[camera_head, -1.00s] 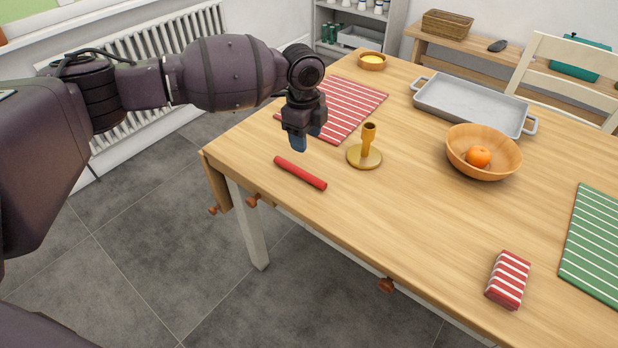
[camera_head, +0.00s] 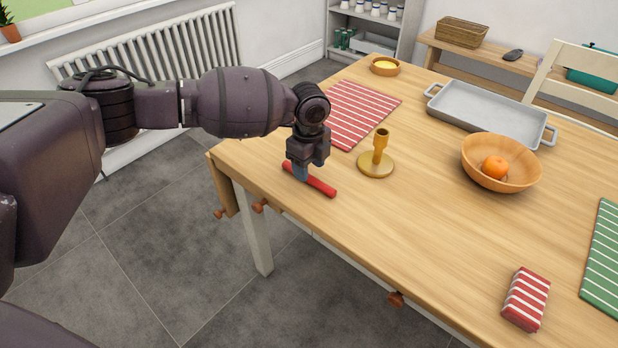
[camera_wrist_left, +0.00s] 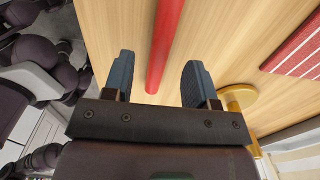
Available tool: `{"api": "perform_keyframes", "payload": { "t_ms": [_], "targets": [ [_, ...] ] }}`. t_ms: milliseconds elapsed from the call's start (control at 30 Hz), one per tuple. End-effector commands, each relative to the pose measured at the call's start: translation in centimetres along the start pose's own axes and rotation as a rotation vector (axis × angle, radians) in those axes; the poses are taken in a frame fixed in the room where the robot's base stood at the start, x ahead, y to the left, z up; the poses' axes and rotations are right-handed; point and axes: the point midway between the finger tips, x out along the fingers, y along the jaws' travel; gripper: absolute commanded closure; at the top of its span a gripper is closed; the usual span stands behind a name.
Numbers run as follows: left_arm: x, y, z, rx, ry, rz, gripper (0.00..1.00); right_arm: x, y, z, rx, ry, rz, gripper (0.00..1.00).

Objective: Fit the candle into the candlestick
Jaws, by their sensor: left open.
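The red candle (camera_head: 318,186) lies flat on the wooden table near its front left edge. My left gripper (camera_head: 300,172) is just above the candle's left part, fingers pointing down. In the left wrist view the gripper (camera_wrist_left: 158,85) is open, and the candle (camera_wrist_left: 163,45) runs between its two blue-grey fingers without visible contact. The brass-coloured candlestick (camera_head: 378,160) stands upright on the table, a little right of the candle, with its socket empty. Part of it shows beside the right finger in the left wrist view (camera_wrist_left: 240,97). My right gripper is not in view.
A red striped placemat (camera_head: 362,112) lies behind the candle. A small bowl (camera_head: 385,67), a grey tray (camera_head: 490,112) and a wooden bowl (camera_head: 500,172) with an orange stand farther back and right. A folded striped cloth (camera_head: 525,298) lies at front right. The table between is clear.

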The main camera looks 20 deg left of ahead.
Motion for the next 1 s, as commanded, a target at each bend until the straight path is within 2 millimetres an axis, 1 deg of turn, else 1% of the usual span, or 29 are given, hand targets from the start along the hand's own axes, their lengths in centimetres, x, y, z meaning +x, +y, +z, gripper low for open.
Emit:
{"api": "perform_keyframes", "payload": {
  "t_ms": [33,100,200,433,467,700,800,1000],
  "targets": [
    [1.4,0.1,0.2,-0.001,0.002,0.008,0.48,0.2,-0.1,0.6,0.0,-0.011,-0.002,0.11],
    [2.4,0.1,0.2,0.0,0.002,0.008,0.48,0.2,-0.1,0.8,0.0,-0.014,-0.003,0.11],
    [3.2,0.1,0.3,-0.001,0.002,0.005,0.48,0.4,-0.2,0.9,0.0,-0.015,-0.004,0.11],
    [3.0,0.0,0.3,-0.002,0.0,0.0,0.48,0.5,-0.2,0.5,0.001,-0.008,-0.005,0.11],
    [3.0,0.0,0.3,-0.002,0.0,0.0,0.49,0.5,-0.3,0.5,0.001,-0.008,-0.005,0.11],
    [3.1,0.0,0.3,-0.002,0.0,0.001,0.86,0.5,-0.3,0.5,0.002,-0.008,-0.006,0.11],
    [3.1,0.0,0.3,-0.002,0.0,0.001,1.0,0.6,-0.3,0.5,0.003,-0.008,-0.006,0.11],
    [3.1,0.0,0.3,-0.002,0.0,0.001,1.0,0.6,-0.4,0.6,0.003,-0.009,-0.007,0.11]
  ]
}}
